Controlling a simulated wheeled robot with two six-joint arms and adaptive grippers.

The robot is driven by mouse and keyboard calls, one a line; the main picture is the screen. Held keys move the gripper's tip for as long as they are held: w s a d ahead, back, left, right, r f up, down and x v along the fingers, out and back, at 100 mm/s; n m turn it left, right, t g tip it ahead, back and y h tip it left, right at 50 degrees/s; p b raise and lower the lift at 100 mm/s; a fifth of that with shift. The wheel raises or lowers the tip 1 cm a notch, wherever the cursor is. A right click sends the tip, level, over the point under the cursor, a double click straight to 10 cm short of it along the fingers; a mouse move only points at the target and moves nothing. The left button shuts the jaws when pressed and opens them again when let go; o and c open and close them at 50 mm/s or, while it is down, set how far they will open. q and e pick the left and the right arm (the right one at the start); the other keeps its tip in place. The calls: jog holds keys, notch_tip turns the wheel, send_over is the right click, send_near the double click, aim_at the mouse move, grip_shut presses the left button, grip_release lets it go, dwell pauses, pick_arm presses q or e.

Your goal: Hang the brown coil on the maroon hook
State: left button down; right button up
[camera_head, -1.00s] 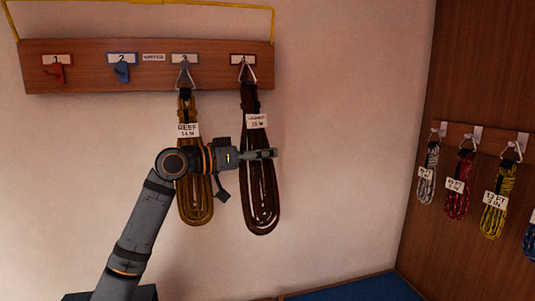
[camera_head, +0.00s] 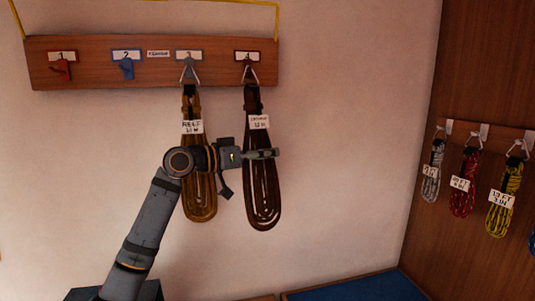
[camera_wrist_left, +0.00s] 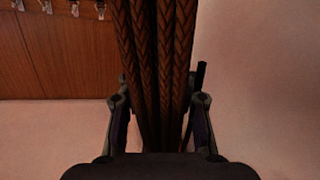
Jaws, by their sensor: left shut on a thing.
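The brown coil (camera_head: 263,195) hangs upright below the maroon hook (camera_head: 248,66) at the board's right end. Its metal ring (camera_head: 249,76) overlaps the hook; the picture is too small to show exactly how it is seated. A white tag (camera_head: 259,122) is on the coil's upper part. My left gripper (camera_head: 264,154) is shut on the coil below the tag. In the left wrist view, the coil's braided strands (camera_wrist_left: 158,60) run between the fingers of the gripper (camera_wrist_left: 160,108). My right gripper is not in view.
The wooden board (camera_head: 90,75) also has a red hook (camera_head: 61,70), a blue hook (camera_head: 126,69) and a grey hook (camera_head: 189,68). A mustard coil (camera_head: 200,205) hangs on the grey one, close left and partly behind my arm. Several coils hang on the right wall (camera_head: 480,60).

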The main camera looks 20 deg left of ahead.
pick_arm(q)
jog(key=c, duration=0.8)
grip_release()
jog(key=v, duration=0.6)
jog(key=shift+s+a, duration=0.25)
jog(key=shift+a, duration=0.05)
jog(key=shift+s+a, duration=0.1)
jog(key=shift+s, duration=0.2)
jog(key=shift+a, duration=0.1)
